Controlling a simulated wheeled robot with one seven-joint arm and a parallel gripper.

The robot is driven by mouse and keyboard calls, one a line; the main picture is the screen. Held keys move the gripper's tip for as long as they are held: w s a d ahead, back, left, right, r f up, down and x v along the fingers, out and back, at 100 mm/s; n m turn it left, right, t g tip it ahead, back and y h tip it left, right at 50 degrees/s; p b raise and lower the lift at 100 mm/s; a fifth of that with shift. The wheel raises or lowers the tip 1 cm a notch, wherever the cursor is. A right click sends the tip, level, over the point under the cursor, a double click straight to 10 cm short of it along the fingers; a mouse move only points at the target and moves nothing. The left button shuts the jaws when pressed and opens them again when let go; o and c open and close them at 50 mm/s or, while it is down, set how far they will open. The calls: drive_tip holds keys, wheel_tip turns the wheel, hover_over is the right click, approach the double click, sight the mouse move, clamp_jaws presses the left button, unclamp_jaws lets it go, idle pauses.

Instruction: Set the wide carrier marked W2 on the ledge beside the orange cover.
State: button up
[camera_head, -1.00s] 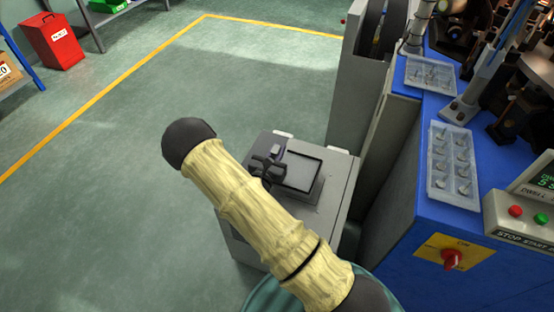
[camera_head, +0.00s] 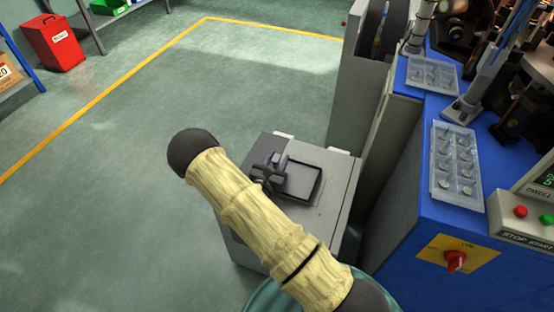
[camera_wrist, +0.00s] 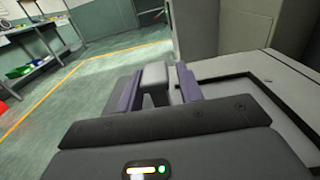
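My gripper (camera_head: 275,163) is over the left part of a grey cabinet's top. In the wrist view its two purple-grey fingers (camera_wrist: 158,88) stand apart, with a small grey block (camera_wrist: 155,75) between them. A narrow gap shows on the block's right; contact on its left cannot be told. Two pale trays with rows of small parts lie on the blue machine, a larger front one (camera_head: 455,166) and a smaller rear one (camera_head: 432,74). No W2 mark is legible on either. I cannot make out an orange cover or its ledge.
The grey cabinet (camera_head: 330,222) has a dark framed recess (camera_head: 303,181) in its top, right of my gripper. The blue machine (camera_head: 400,245) stands close on the right, with a red switch (camera_head: 455,261). A red bin (camera_head: 60,45) stands far left. The green floor between is clear.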

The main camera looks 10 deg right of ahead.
drive_tip(key=shift+r, duration=0.15)
drive_tip(key=p+v, duration=0.2)
drive_tip(key=v, duration=1)
idle(0.3)
